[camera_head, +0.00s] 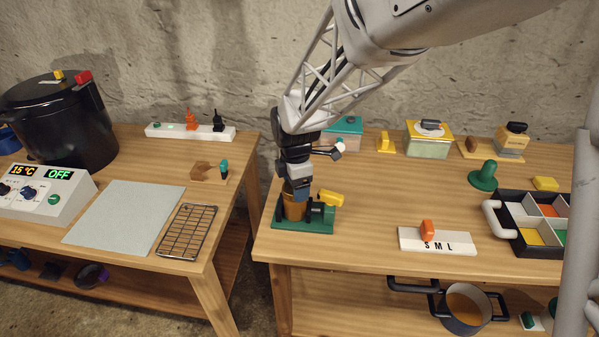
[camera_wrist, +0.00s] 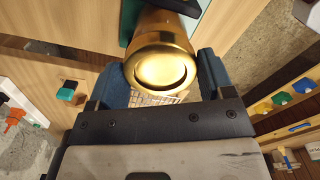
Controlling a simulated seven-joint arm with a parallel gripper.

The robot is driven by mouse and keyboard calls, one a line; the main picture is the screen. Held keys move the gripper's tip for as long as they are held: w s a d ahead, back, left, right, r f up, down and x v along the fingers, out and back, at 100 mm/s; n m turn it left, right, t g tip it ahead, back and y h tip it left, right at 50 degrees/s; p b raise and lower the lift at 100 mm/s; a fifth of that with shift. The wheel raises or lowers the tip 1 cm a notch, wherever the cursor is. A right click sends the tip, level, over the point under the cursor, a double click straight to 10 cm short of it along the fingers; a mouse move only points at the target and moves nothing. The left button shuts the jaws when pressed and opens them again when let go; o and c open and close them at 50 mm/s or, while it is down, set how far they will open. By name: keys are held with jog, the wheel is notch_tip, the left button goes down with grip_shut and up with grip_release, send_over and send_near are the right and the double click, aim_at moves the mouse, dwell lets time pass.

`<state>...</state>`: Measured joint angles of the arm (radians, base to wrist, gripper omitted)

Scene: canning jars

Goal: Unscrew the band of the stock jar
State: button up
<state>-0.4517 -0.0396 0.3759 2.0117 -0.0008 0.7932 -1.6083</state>
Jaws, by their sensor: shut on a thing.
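The stock jar (camera_head: 293,208) is amber-brown and stands upright in a green clamp-like holder (camera_head: 318,227) at the front left of the right-hand table. My gripper (camera_head: 297,188) comes down from above onto the top of the jar and hides it there. In the wrist view the gold band with its lid (camera_wrist: 162,66) sits between my two blue fingers, and my gripper (camera_wrist: 163,78) is shut on it. I cannot tell from these frames whether the band has turned. The holder has a yellow handle (camera_head: 331,198) and a dark clamp part (camera_head: 320,213) at its right.
A white S M L board (camera_head: 437,240) with an orange knob lies to the right. A divided tray (camera_head: 530,247) is at the right edge. Several boxes stand at the back. On the left table are a black pot (camera_head: 60,125), a control box and a wire rack (camera_head: 187,232).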

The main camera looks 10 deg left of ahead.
jog(key=shift+n, duration=1.8)
jog(key=n, duration=0.3)
jog(key=shift+n, duration=0.8)
jog(key=shift+a+n, duration=0.1)
jog(key=shift+n, duration=2.2)
jog(key=o, duration=1)
